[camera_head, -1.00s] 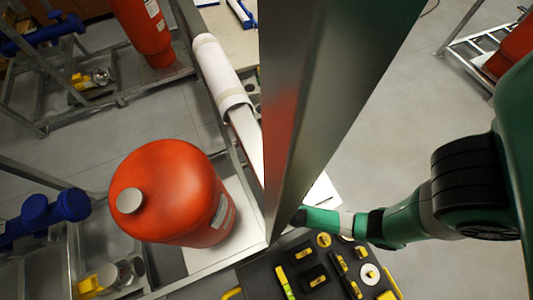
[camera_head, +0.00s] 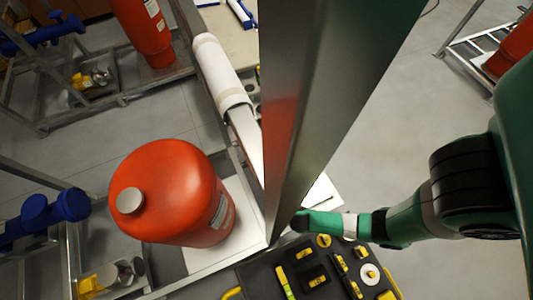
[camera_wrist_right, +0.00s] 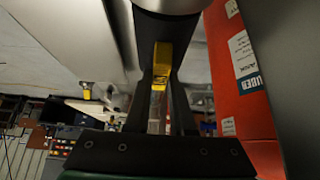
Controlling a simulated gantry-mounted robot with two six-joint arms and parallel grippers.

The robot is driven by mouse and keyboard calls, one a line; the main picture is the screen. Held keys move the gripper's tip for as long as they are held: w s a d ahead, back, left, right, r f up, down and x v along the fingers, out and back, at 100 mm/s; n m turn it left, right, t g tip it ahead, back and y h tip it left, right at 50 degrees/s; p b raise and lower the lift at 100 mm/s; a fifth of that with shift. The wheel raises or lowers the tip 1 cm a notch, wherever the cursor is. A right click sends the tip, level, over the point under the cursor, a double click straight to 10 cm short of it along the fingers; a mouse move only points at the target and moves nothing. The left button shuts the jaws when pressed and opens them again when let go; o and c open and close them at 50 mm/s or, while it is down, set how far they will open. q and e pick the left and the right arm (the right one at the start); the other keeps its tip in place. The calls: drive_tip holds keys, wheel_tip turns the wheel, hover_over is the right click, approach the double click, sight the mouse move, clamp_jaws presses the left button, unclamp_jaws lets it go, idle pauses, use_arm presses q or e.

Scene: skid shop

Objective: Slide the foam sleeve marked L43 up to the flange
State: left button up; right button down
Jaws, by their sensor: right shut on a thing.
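My right gripper (camera_head: 302,222) is low beside the large grey column, its tip against the column's edge in the head view. In the right wrist view its two dark fingers (camera_wrist_right: 161,75) are closed around a dark piece (camera_wrist_right: 166,28) just below a grey rounded surface; a yellow patch (camera_wrist_right: 162,55) shows between them. I cannot tell if the dark piece is the foam sleeve. No L43 mark is readable, and I cannot make out the flange. My left gripper is not in view.
An orange-red tank (camera_head: 178,185) stands left of the column (camera_head: 325,80); a red labelled surface (camera_wrist_right: 235,75) is close right of the fingers. A dark tray (camera_head: 315,272) with several yellow items lies below my right gripper. Blue pipework (camera_head: 50,212) is at far left.

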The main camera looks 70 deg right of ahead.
drive_tip(key=shift+s+a, duration=0.35)
drive_tip(key=shift+a, duration=0.05)
idle(0.4)
drive_tip(key=c, duration=0.8)
unclamp_jaws()
drive_tip(key=shift+c, duration=0.2)
wheel_tip(320, 180, up, 7)
drive_tip(key=p, duration=0.6)
